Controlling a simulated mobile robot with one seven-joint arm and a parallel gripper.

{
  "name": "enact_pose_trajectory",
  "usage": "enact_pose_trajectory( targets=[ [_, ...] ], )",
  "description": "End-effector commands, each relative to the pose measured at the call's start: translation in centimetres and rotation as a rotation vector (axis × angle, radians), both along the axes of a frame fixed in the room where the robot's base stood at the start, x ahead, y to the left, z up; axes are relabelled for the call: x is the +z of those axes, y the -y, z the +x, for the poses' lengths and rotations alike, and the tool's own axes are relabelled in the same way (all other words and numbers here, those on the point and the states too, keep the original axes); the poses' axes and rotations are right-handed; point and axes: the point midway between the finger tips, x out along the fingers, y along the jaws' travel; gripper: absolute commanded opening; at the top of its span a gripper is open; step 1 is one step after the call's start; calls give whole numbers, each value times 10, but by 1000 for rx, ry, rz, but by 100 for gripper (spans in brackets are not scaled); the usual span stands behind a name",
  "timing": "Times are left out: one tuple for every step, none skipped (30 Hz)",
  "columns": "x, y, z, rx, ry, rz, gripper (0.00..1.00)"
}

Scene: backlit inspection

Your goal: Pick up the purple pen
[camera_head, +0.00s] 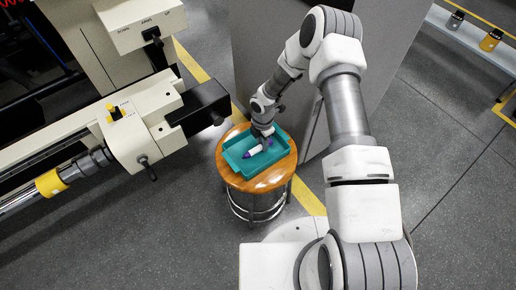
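A pen with a white middle and purple ends (256,150) lies slantwise in a shallow teal tray (273,160). The tray rests on a round wooden stool (243,183). My gripper (263,140) points down into the tray, right by the upper right end of the pen. It covers part of that end. Its fingers are too small and dark to tell whether they are open or shut, or whether they touch the pen.
A cream and black machine (140,130) stands to the left, its black block close to the stool. A grey cabinet (255,50) stands behind the stool. A low bench (470,38) is at the upper right. The floor at the lower left is clear.

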Motion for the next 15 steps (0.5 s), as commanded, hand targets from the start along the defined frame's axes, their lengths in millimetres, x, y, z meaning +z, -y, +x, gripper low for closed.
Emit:
enact_pose_trajectory(
  targets=[
    [0,0,0,0,0,0,0],
    [0,0,0,0,0,0,0],
    [0,0,0,0,0,0,0],
    [0,0,0,0,0,0,0],
    [0,0,0,0,0,0,0],
    [0,0,0,0,0,0,0],
    [0,0,0,0,0,0,0],
    [0,0,0,0,0,0,0],
    [0,0,0,0,0,0,0],
    [0,0,0,0,0,0,0],
    [0,0,0,0,0,0,0],
    [0,0,0,0,0,0,0],
    [0,0,0,0,0,0,0],
    [0,0,0,0,0,0,0],
    [0,0,0,0,0,0,0]
  ],
)
